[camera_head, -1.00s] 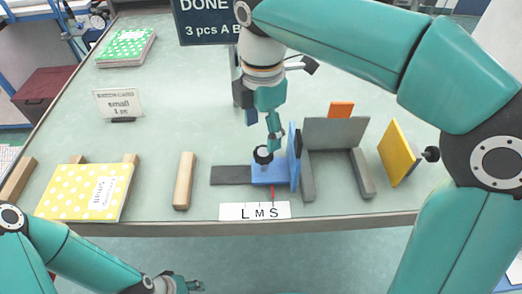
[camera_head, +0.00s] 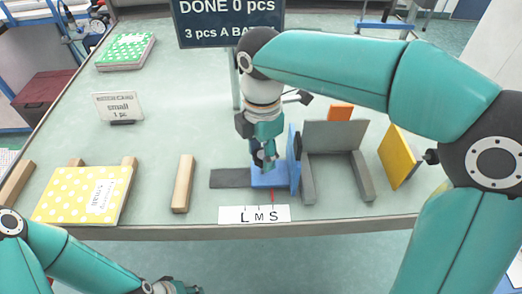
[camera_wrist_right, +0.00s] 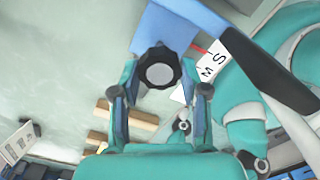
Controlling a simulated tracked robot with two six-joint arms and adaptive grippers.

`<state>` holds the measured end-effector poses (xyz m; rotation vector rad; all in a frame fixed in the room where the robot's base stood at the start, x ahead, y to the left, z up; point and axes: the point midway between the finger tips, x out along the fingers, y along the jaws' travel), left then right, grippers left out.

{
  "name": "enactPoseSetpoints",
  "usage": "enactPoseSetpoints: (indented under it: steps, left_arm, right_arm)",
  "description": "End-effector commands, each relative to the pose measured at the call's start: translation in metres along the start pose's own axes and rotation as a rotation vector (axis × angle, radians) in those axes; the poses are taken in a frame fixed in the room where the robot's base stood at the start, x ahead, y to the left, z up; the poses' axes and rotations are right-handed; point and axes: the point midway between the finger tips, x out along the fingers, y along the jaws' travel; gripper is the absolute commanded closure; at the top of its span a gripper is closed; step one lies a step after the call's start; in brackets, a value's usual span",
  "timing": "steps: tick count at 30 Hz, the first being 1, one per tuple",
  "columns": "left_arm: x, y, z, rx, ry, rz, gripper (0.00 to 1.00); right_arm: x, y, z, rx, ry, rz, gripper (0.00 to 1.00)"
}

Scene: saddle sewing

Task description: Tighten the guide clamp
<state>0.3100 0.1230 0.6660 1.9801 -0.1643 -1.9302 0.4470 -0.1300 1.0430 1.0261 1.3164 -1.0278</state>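The guide is a blue block (camera_head: 268,178) with an upright blue plate (camera_head: 294,158); it sits on a dark grey rail (camera_head: 230,178). Its black clamp knob (camera_wrist_right: 158,68) is on top. A red pointer (camera_head: 272,197) is near the S of the L M S scale (camera_head: 243,215). My right gripper (camera_head: 263,164) points down at the knob and mostly hides it in the head view. In the right wrist view its fingers (camera_wrist_right: 161,92) are apart on either side of the knob, with gaps visible. My left gripper (camera_head: 178,287) is at the bottom edge, its fingers unclear.
A grey upright plate (camera_head: 335,135) and a yellow panel (camera_head: 398,157) stand right of the guide. A wooden bar (camera_head: 184,184) and a yellow dotted booklet (camera_head: 82,195) lie left. Green booklets (camera_head: 125,52) and a small card (camera_head: 118,106) are farther back. The middle left of the table is clear.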

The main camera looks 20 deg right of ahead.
Motion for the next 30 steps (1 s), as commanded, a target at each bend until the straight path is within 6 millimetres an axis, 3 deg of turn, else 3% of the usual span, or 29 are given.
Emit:
enactPoseSetpoints:
  steps: [1, 4, 17, 30]
  left_arm:
    - [0.000, 0.000, 0.000, 0.000, 0.000, 0.000, 0.60]
    - [0.000, 0.000, 0.000, 0.000, 0.000, 0.000, 0.60]
    - [-0.003, 0.001, 0.000, 0.000, 0.000, 0.000, 0.60]
    - [-0.011, 0.004, 0.000, 0.000, 0.000, 0.000, 0.60]
  right_arm:
    - [0.000, 0.000, 0.000, 0.000, 0.000, 0.001, 0.75]
    - [0.000, 0.000, 0.000, 0.000, 0.000, 0.001, 0.90]
    - [-0.001, 0.001, 0.000, 0.080, 0.001, 0.003, 0.90]
    - [-0.002, 0.002, 0.002, 0.425, 0.000, 0.005, 0.90]
